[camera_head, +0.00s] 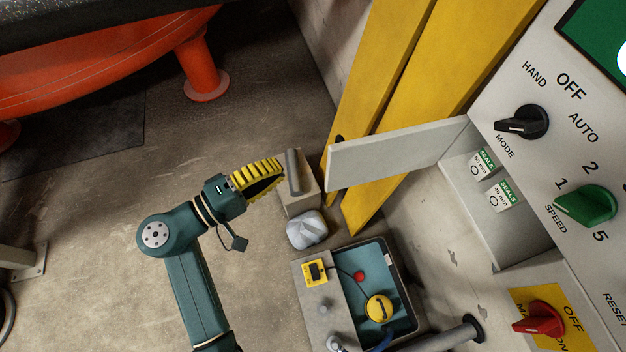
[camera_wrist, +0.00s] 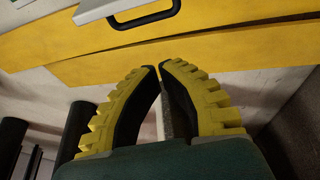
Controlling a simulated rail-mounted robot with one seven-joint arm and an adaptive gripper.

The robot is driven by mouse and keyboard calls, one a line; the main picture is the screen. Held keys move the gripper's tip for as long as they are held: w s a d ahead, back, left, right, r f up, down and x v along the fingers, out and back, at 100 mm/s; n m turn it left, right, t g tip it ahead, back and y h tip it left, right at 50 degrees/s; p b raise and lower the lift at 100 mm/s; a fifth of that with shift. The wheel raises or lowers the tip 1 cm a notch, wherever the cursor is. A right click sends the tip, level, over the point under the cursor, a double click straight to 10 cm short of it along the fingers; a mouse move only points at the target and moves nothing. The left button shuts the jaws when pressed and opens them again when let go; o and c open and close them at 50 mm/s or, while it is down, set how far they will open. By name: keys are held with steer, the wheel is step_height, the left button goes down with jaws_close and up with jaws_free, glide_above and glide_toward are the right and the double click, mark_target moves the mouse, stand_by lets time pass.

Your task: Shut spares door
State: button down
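The spares door (camera_head: 395,155) is a light grey panel. It stands wide open, swung out to the left from the grey compartment (camera_head: 495,215), which holds seal packets. In the wrist view, a pale panel edge (camera_wrist: 95,10) with a black bar handle (camera_wrist: 145,18) shows at the top, ahead of my fingers; it appears to be the door. My gripper (camera_head: 281,170) is left of the door's free edge and apart from it. In the wrist view its yellow-backed fingertips (camera_wrist: 160,66) come nearly together, with nothing seen held between them.
A grey block with a post (camera_head: 294,172) stands close to my fingertips. Below are a wrapped pale lump (camera_head: 307,229) and a teal tray (camera_head: 402,300). Yellow beams (camera_head: 405,100) run behind the door. A control panel with knobs (camera_head: 585,205) is at right. Floor at left is open.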

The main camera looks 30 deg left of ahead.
steer(key=b+x, duration=0.1)
steer(key=x, duration=0.8)
steer(key=s+d, duration=0.2)
steer(key=s, duration=0.1)
steer(key=shift+d, duration=0.35)
steer(key=shift+d, duration=0.1)
